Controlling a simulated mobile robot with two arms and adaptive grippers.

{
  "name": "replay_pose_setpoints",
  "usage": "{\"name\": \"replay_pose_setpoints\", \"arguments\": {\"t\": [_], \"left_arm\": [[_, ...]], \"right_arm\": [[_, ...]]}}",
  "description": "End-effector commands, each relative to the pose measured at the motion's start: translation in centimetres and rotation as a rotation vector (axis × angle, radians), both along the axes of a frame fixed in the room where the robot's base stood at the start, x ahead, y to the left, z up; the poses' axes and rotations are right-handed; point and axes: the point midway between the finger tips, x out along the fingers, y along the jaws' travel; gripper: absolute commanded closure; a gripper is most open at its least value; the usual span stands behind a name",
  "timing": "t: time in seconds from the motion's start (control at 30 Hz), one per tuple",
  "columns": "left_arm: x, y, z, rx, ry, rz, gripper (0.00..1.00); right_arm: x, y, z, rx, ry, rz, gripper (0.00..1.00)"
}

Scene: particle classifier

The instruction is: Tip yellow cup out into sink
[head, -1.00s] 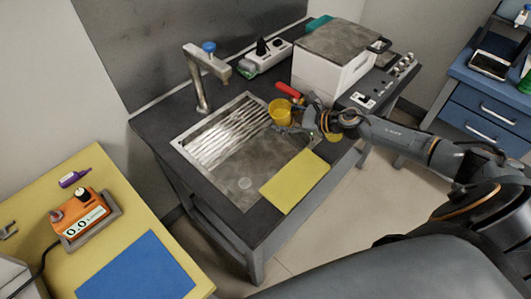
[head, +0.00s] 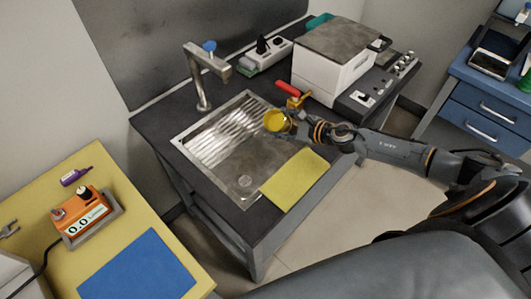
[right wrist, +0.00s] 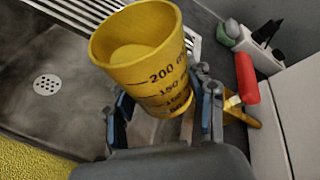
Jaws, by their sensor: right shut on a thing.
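The yellow cup (head: 277,121) is in my right gripper (head: 291,122), over the right side of the metal sink (head: 232,163). In the right wrist view the cup (right wrist: 140,52) has black volume marks and stands between the two fingers of my right gripper (right wrist: 160,105), which is shut on it. In the head view its mouth is tilted toward the sink's left side. A yellow surface shows inside the cup; I cannot tell if it is content or the bottom. The drain (right wrist: 47,84) lies to the cup's left. My left gripper is not in view.
A tap (head: 203,75) stands behind the sink. A yellow mat (head: 294,180) lies at its front right. A red-handled tool (right wrist: 245,78) and a white box (head: 330,72) are close to the right gripper. The sink basin is clear.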

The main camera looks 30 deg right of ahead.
Motion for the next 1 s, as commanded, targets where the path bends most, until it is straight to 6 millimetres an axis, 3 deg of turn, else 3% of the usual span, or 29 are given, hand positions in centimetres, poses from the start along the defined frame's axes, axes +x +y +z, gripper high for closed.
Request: {"name": "replay_pose_setpoints", "arguments": {"t": [1.0], "left_arm": [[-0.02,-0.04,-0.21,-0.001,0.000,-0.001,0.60]], "right_arm": [[0.02,0.01,0.14,-0.115,-0.078,0.000,0.83]]}}
